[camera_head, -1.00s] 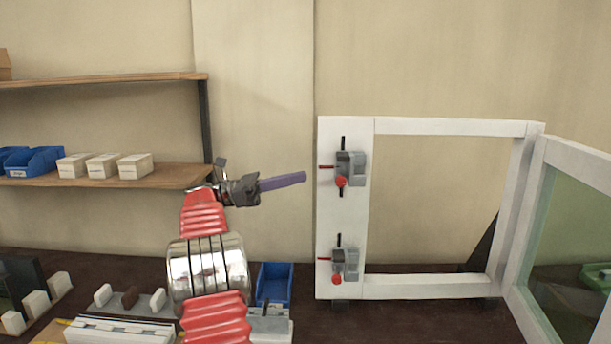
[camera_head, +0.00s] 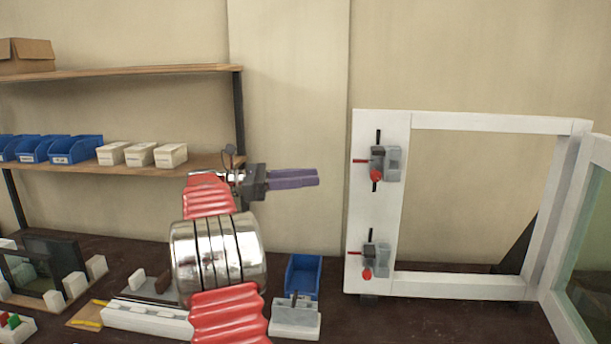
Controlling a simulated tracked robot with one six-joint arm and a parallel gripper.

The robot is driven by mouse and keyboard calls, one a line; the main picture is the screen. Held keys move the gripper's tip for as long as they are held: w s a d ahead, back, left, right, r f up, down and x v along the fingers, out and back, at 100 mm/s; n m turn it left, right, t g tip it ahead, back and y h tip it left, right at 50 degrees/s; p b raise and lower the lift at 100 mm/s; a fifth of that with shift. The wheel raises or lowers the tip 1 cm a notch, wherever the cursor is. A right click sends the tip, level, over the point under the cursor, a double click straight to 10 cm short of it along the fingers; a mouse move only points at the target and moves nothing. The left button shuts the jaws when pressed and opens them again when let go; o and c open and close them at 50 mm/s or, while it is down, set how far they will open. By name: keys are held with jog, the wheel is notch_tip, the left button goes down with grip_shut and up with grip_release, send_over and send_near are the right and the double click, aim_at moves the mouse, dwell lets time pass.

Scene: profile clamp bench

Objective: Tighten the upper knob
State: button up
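The upper clamp (camera_head: 393,163) is a grey block with black and red rods on the left post of a white window frame (camera_head: 378,215). Its red round knob (camera_head: 376,175) is in plain view at its lower front. A similar lower clamp (camera_head: 382,258) with a red knob (camera_head: 367,273) sits further down the post. My gripper (camera_head: 318,178), with purple fingers, is left of the post at about the upper knob's height in the picture. It touches no clamp, and nothing shows in it. The fingers lie near each other in this view, and any gap is unclear.
An open glazed sash (camera_head: 590,230) stands at the right. A wooden shelf (camera_head: 210,160) with blue bins and white boxes is at the left. A blue bin (camera_head: 303,275) and a small grey-white fixture (camera_head: 296,318) are on the dark bench below my gripper.

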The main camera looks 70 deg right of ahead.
jog(key=w+a+f+t, duration=0.4)
jog(key=a+t, duration=0.1)
jog(key=a, duration=0.4)
jog(key=w+a+f+t, duration=0.3)
jog(key=a+f+t, duration=0.15)
jog(key=a, duration=0.55)
jog(key=w+a+f+t, duration=0.35)
jog(key=a+t, duration=0.25)
jog(key=a, duration=0.3)
jog(key=s+a+f+m+t+y, duration=0.1)
jog(key=a+f+t+y, duration=0.1)
jog(key=a, duration=0.8)
jog(key=s+a+f+m+t+y, duration=0.1)
jog(key=a+f+t+y, duration=0.2)
jog(key=a, duration=0.7)
jog(key=s+a+f+m+t+y, duration=0.1)
jog(key=a+f, duration=0.4)
jog(key=a, duration=0.5)
jog(key=shift+m+t+y, duration=0.5)
jog(key=shift+t+y, duration=0.15)
jog(key=shift+y, duration=0.15)
jog(key=shift+f, duration=0.1)
